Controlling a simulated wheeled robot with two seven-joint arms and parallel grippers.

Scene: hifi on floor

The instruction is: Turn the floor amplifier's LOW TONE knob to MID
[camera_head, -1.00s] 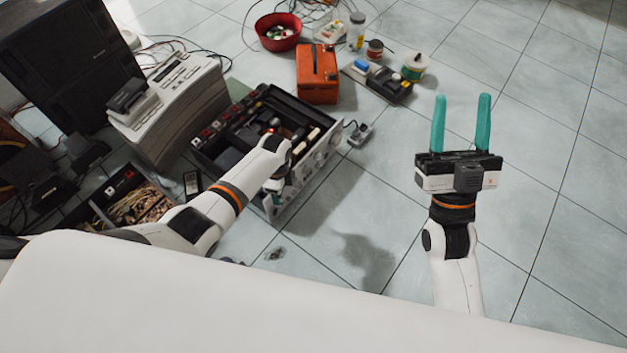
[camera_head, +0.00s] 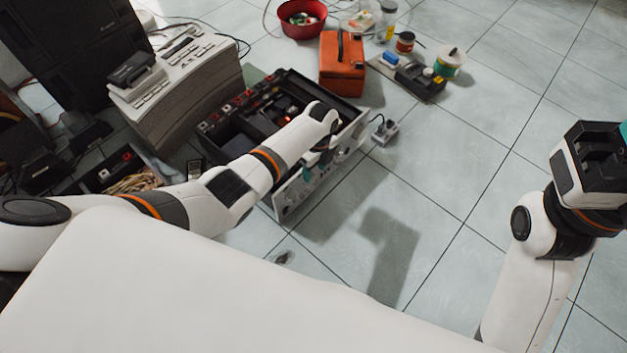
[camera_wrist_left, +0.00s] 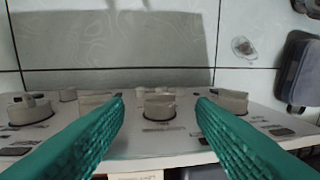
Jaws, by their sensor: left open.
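The floor amplifier (camera_head: 293,199) lies with its top open, its pale front panel facing the lower right. My left gripper (camera_head: 322,160) is at that panel in the head view, its fingers mostly hidden by my wrist. In the left wrist view, my left gripper (camera_wrist_left: 160,102) has its two teal fingers apart over the panel (camera_wrist_left: 140,147). One grey knob (camera_wrist_left: 160,107) shows between the fingertips, with no clear contact. Other knobs stand to the left (camera_wrist_left: 30,110) and right (camera_wrist_left: 233,101). Labels are too small to read. My right gripper (camera_head: 622,132) is mostly beyond the right edge.
A printer-like device (camera_head: 190,95) and a dark cabinet (camera_head: 80,50) stand left of the amplifier. An orange box (camera_head: 342,72), a red bowl (camera_head: 302,20) and small jars sit behind it. A small plug box (camera_head: 385,132) lies close right.

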